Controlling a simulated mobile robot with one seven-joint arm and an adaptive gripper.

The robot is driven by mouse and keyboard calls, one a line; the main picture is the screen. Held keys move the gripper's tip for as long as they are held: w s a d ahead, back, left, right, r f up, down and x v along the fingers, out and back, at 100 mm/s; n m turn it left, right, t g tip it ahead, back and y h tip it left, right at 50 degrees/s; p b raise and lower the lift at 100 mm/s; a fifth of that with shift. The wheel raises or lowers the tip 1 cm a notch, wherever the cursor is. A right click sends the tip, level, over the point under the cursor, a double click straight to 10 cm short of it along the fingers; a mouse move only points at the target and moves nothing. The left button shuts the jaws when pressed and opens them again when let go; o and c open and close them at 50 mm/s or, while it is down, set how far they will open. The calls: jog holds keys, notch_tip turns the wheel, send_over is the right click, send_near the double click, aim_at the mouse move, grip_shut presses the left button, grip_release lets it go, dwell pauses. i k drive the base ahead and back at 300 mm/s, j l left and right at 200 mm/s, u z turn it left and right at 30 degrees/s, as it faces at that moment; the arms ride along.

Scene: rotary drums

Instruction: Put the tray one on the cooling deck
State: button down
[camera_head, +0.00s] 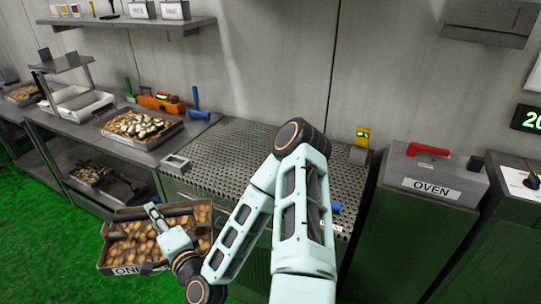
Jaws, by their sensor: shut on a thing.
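A tray of brown pieces (120,262), its front label partly reading "ON", hangs over the green floor in front of the counter at lower left. My gripper (154,212) is at the tray's middle bar and shut on the tray; its fingertips are small and hard to make out. The tray looks roughly level and sits lower than the counter top. The perforated metal deck (235,140), likely the cooling deck, lies to the right of and behind the tray. Its surface is mostly bare, and my arm hides its middle right part.
A small grey frame (175,164) sits at the deck's left edge. A yellow device (361,137) stands at its back right, and a blue item (336,207) is at its right edge. Another filled tray (137,127) lies on the left counter. The oven (433,174) stands right.

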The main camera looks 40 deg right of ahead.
aim_at(259, 158)
jog(key=i+z, duration=0.2)
jog(key=z, duration=0.25)
jog(key=i+j+z, duration=0.1)
jog(key=z, duration=0.35)
jog(key=i+j+z, duration=0.15)
jog(key=z, duration=0.3)
jog(key=i+j+z, duration=0.15)
jog(key=z, duration=0.25)
jog(key=i+j+z, duration=0.4)
jog(key=k+l, duration=0.05)
jog(key=l, duration=0.05)
